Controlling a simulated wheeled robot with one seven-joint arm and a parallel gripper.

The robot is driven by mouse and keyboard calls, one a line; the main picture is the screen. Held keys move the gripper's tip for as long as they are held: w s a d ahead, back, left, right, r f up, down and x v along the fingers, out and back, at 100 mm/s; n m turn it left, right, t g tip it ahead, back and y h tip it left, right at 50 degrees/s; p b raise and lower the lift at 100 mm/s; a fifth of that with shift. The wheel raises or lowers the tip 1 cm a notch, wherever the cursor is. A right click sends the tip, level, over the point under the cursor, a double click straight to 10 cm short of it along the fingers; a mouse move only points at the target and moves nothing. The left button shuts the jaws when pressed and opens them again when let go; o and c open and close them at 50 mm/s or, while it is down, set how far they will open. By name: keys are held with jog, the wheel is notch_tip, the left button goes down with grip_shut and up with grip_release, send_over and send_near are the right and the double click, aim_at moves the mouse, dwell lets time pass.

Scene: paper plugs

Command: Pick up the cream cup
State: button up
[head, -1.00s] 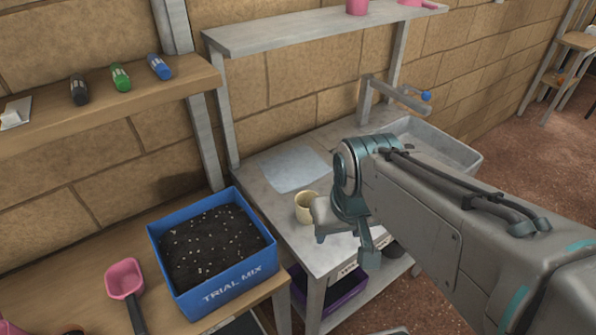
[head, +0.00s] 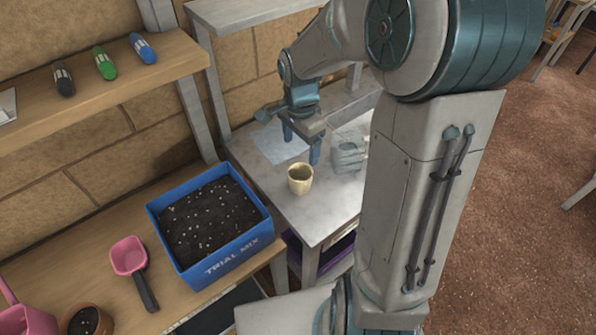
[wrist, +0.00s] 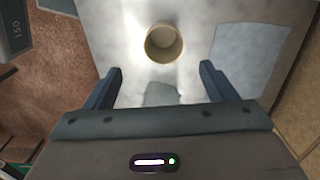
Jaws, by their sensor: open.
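The cream cup (head: 300,179) stands upright on the grey metal table (head: 328,205), near its front left edge. The wrist view looks down into the cup (wrist: 163,43), which seems empty. My gripper (head: 301,151) is open, fingers pointing down, above the table and behind the cup. In the wrist view the gripper's fingers (wrist: 160,88) are spread apart, and the cup lies beyond their tips, roughly centred between them. The fingers appear clear of the cup.
A grey object (head: 348,156) stands on the table right of the cup. A pale sheet (head: 279,141) lies behind it. A shelf (head: 245,14) overhangs the table's back.

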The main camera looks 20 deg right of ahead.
send_near(300, 177)
jog(key=s, duration=0.1)
jog(key=s+f, duration=0.1)
jog(key=s+a, duration=0.1)
jog(key=shift+f, duration=0.35)
jog(key=shift+w+d+f+p, duration=0.15)
jog(key=shift+f+p, duration=0.25)
jog(key=shift+f, duration=0.9)
jog(key=shift+w+f+p, duration=0.15)
jog(key=shift+f+p, duration=0.2)
jog(key=shift+f, duration=0.9)
jog(key=c, duration=1.1)
